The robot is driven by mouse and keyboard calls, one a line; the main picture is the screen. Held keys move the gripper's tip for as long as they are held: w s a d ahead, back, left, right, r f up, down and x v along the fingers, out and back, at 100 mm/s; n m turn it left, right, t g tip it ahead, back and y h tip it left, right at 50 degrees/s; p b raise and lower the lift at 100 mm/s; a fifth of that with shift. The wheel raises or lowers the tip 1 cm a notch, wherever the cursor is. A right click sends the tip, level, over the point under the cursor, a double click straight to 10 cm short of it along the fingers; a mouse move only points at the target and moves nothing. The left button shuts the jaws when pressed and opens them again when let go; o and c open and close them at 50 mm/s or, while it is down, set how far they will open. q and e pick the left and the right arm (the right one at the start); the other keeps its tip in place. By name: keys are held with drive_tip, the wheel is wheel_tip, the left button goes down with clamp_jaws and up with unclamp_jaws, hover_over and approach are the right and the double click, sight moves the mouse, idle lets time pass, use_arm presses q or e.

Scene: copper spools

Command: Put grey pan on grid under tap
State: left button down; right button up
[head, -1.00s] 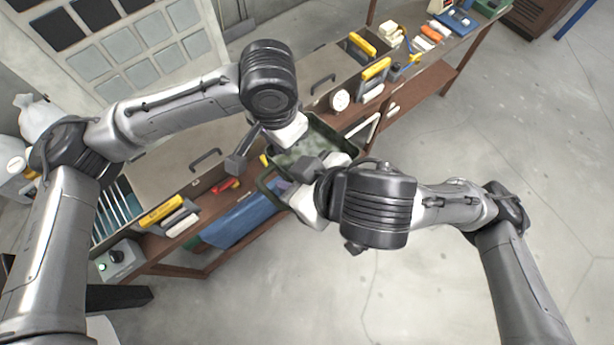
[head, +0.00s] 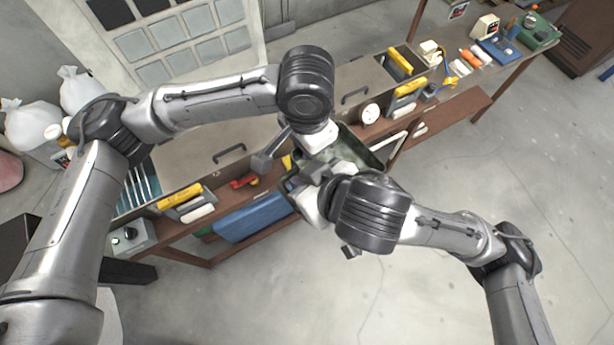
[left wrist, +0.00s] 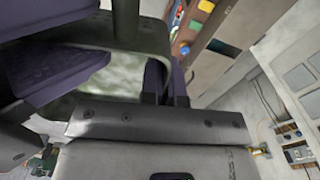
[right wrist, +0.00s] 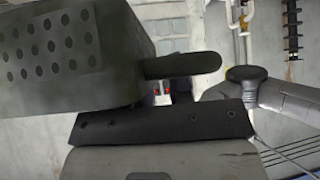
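The grey pan (head: 362,148), a deep dark green-grey tray, is between my two grippers in the head view, overlapping the front edge of the bench. My left gripper (head: 312,160) is at its far side. In the left wrist view, purple dotted fingers flank the pan's rim and handle (left wrist: 125,25). My right gripper (head: 325,185) is at the near side. The arms hide much of both grips. No tap can be made out; a barred recess (head: 140,188) shows at the bench's left end.
The bench top (head: 205,150) left of the pan is mostly clear. A control box (head: 130,238), yellow-handled pieces (head: 180,196) and a round dial (head: 369,113) line its front. Tools (head: 470,60) crowd the right end. Open floor (head: 470,200) lies in front.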

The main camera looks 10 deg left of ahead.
use_arm(q)
drive_tip(key=shift+d+r, duration=0.1)
use_arm(e)
clamp_jaws()
use_arm(q)
drive_tip(key=c, duration=1.3)
unclamp_jaws()
drive_tip(key=shift+o, duration=0.2)
